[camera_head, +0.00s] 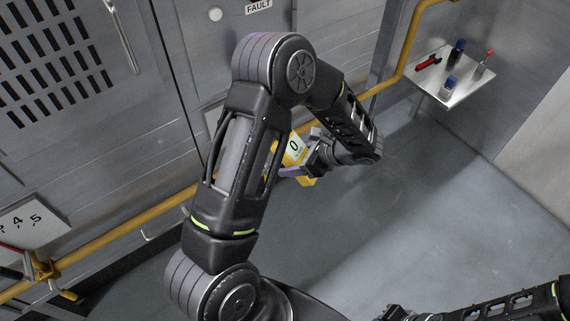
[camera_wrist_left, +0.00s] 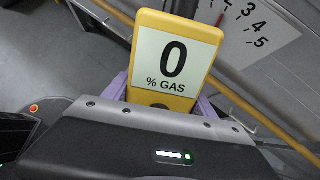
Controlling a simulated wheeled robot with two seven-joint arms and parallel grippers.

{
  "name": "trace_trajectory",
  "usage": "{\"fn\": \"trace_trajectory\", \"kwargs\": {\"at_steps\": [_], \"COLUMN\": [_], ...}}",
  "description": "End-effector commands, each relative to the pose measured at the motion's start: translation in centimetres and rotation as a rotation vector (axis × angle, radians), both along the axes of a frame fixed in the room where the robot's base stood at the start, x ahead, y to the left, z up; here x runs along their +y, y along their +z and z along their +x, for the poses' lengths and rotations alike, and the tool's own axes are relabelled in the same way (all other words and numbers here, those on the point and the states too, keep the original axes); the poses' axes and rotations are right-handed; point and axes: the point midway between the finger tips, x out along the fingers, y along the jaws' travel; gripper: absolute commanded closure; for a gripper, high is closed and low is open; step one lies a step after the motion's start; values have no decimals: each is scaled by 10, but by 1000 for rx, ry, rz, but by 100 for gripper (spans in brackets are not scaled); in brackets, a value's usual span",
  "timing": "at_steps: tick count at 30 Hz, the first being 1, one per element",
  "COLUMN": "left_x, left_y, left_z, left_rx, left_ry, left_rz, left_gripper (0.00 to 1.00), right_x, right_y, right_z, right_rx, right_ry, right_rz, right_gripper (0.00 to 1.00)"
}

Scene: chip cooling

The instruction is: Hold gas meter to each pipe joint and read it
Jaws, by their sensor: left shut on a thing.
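The yellow gas meter (camera_head: 307,181) is held in my left gripper (camera_head: 306,168), near the middle of the head view, partly hidden by my arm. In the left wrist view the meter (camera_wrist_left: 187,31) shows a white display reading "0 % GAS". The purple finger pads are on either side of it. The yellow pipe (camera_head: 130,230) runs along the wall, with a joint and valve (camera_head: 48,272) at the lower left. The pipe also shows in the left wrist view (camera_wrist_left: 262,116), behind the meter. My right arm is at the lower right; its gripper is not clearly visible.
A white numbered board (camera_head: 30,222) is on the left wall, above the pipe. A small shelf (camera_head: 452,92) at the upper right holds a red-handled tool (camera_head: 428,63), blue-capped bottles (camera_head: 450,84) and another item. The grey floor (camera_head: 440,220) is clear.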

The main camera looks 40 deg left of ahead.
Motion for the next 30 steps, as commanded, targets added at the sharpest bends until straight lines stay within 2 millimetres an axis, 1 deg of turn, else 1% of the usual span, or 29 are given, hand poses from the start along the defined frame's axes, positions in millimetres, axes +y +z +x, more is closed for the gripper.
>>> {"fn": "trace_trajectory", "kwargs": {"at_steps": [10, 30], "left_x": [0, 0], "left_y": [0, 0], "left_z": [-1, -1], "left_rx": [-18, -18], "left_ry": [-20, -21], "left_rz": [-111, -115], "left_gripper": [86, 86], "right_x": [0, 0], "right_y": [0, 0], "right_z": [1, 1], "right_rx": [-1, -1], "right_ry": [-3, -1], "right_rz": [0, 0], "right_gripper": [100, 100]}}
